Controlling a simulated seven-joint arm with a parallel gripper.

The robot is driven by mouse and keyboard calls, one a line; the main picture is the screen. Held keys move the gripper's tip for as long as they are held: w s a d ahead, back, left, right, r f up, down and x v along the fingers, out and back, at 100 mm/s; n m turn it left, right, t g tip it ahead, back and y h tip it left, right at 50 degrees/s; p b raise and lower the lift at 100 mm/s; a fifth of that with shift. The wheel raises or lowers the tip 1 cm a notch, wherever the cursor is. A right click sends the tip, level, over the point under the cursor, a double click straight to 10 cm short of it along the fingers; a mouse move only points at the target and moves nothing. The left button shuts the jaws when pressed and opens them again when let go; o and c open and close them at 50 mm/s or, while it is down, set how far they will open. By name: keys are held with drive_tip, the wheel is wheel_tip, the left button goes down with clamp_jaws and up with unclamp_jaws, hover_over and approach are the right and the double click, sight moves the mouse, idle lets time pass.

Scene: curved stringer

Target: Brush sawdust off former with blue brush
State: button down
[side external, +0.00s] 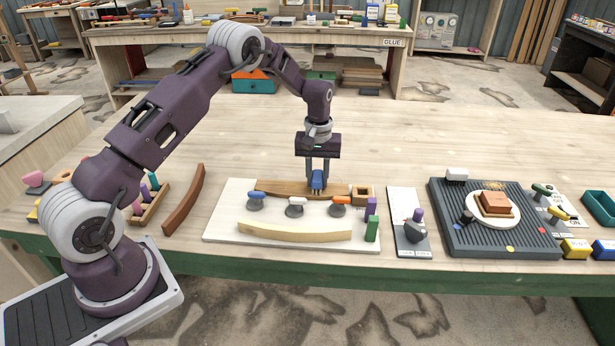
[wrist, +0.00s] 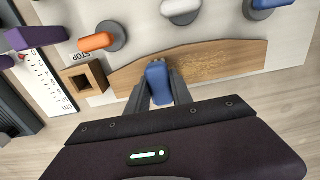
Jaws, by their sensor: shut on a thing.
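My gripper (side external: 318,178) is shut on the blue brush (side external: 317,181), which also shows between the fingers in the wrist view (wrist: 158,82). The former (side external: 285,188) is a brown wooden piece with a curved edge, lying along the back of the white board (side external: 225,228). In the wrist view the former (wrist: 215,64) spans the middle, with a patch of fine speckles, apparently sawdust (wrist: 200,66), on its face.
Clamps with blue (side external: 257,195), white (side external: 297,201) and orange (side external: 341,200) handles stand in front of the former. A square wooden stop block (side external: 362,195) sits at its right end. A pale curved strip (side external: 294,232) lies at the board's front. Bare tabletop lies behind the board.

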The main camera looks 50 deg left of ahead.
sight(277, 186)
drive_tip(key=shift+w+d, duration=0.9)
drive_tip(key=shift+s+a, duration=4.85)
drive_tip(key=shift+w+d, duration=4.9)
drive_tip(key=shift+s+a, duration=4.8)
drive_tip(key=shift+s+a+r, duration=0.1)
wheel_tip(277, 186, up, 8)
